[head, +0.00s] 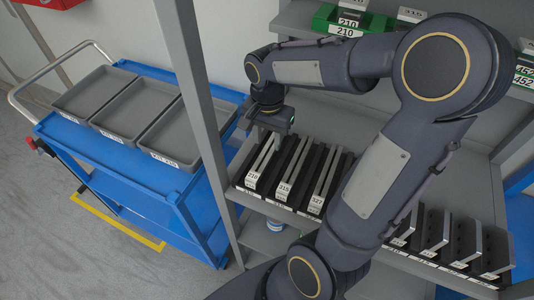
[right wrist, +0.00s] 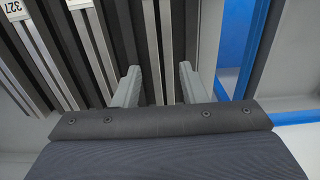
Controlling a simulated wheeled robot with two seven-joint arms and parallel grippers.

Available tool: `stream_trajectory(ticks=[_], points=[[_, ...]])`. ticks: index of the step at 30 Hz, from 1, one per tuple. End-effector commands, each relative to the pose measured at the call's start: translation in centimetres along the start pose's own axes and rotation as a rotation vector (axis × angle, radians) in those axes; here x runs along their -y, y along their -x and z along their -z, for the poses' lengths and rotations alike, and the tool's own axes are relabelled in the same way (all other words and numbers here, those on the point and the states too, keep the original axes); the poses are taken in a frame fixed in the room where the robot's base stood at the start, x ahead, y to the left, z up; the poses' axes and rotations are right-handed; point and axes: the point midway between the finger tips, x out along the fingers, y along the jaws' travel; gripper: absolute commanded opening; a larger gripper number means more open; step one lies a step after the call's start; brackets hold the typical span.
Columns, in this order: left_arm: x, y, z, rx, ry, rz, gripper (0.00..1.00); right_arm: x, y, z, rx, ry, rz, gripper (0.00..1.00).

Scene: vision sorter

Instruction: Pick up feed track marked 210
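The feed track marked 210 (head: 262,160) stands at the left end of a row on the grey shelf, its white label facing the front. My right gripper (head: 268,118) is over the back part of this track. In the right wrist view my gripper's two fingers (right wrist: 160,87) are apart, with the light strips of a track (right wrist: 157,40) showing between them, which appears to be the 210 track. I cannot tell whether the fingers touch it. My left gripper is not in view.
The track marked 327 (head: 318,190) and another track (head: 288,178) stand close to the right. A grey shelf post (head: 203,125) rises to the left. A blue cart (head: 195,187) holds grey trays (head: 160,150). Green bins (head: 325,16) sit on the upper shelf.

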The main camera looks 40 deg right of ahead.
Motion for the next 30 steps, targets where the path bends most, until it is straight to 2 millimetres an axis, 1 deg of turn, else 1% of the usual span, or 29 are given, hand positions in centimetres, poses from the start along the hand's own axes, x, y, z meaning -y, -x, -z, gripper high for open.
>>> stream_trajectory(ticks=[10,14,20,28,29,30], points=[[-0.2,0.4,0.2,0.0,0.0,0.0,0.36,0.1,-4.8,0.0,0.003,0.002,-0.003,0.38],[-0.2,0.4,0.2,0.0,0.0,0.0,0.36,0.2,-5.5,0.0,0.001,0.002,0.001,0.38],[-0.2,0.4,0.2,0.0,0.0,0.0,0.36,0.2,-5.6,0.0,0.0,0.003,0.002,0.38],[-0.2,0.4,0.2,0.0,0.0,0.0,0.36,0.2,-5.5,0.0,0.001,0.003,0.002,0.03],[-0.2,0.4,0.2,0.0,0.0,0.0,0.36,0.2,-5.5,0.0,0.001,0.003,0.002,0.0],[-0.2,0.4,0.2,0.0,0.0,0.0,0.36,0.2,-5.5,0.0,0.001,0.003,0.002,0.0]])
